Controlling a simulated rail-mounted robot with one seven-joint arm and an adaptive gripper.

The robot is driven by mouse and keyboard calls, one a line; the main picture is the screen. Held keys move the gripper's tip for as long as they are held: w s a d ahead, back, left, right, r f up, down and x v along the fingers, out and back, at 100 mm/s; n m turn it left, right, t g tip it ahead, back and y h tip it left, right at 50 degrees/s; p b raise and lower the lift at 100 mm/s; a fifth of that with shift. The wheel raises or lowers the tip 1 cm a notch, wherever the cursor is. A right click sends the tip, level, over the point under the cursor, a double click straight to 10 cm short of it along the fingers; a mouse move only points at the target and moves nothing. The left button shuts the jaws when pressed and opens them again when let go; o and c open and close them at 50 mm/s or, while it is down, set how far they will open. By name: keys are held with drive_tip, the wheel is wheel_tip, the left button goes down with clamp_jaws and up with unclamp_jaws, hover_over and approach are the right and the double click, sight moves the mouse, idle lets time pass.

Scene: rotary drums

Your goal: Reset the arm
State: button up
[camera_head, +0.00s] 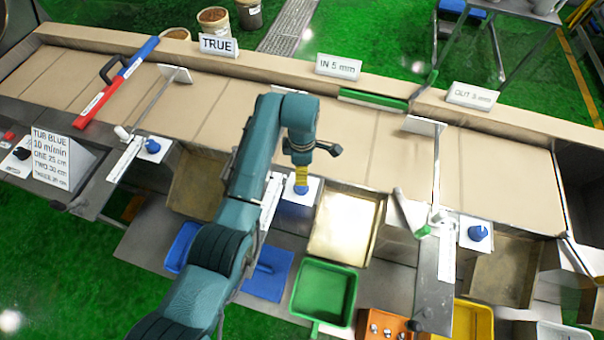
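My arm (239,205) rises from the bottom of the view and bends over the middle of the bench. Its end points down, with a yellow band near the tip. My gripper (301,182) is at a blue knob on a white plate (312,190), just in front of the beige belt. The fingers are too small and too hidden to tell open from shut, and I cannot tell whether they touch the knob.
Other blue knobs stand at left (152,146) and right (478,233). A red and blue bar (116,82) lies across the belt (225,110). Signs (338,67) line the back ledge. A green tray (324,291) and metal bins (345,225) sit in front.

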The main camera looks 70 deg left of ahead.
drive_tip(key=shift+r, duration=0.35)
idle(0.3)
